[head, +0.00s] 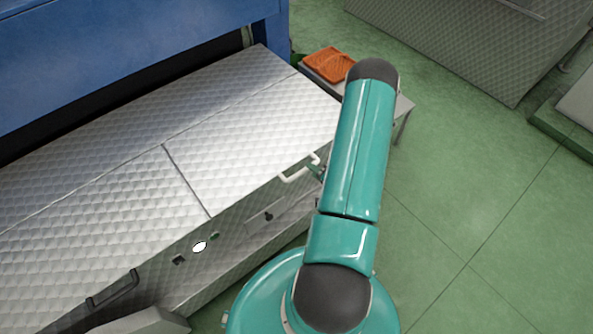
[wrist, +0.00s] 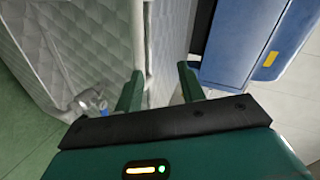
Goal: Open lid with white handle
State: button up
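The lid (head: 255,135) is a quilted-pattern metal panel on top of a long metal cabinet, and it looks shut, level with the panel beside it. Its white handle (head: 300,174) is a bent bar at the lid's front edge. My gripper (head: 316,171) is at the handle's right end, mostly hidden behind my arm. In the wrist view my gripper (wrist: 159,82) is open, its two green fingers apart. The white handle (wrist: 139,35) shows there as an upright bar just beyond the left finger; I cannot tell whether they touch.
A blue machine (head: 130,50) stands behind the lid. An orange tray (head: 330,64) lies on a small table at the back. Green floor (head: 480,200) is clear to the right.

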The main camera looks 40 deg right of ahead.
jog(key=s+a+f+m+t, duration=0.2)
jog(key=s+a+f+m, duration=0.1)
jog(key=s+f, duration=0.15)
jog(key=w+d+f, duration=0.1)
jog(key=w, duration=1.1)
jog(key=shift+w+d+f, duration=0.35)
jog(key=shift+d+f, duration=0.05)
grip_shut()
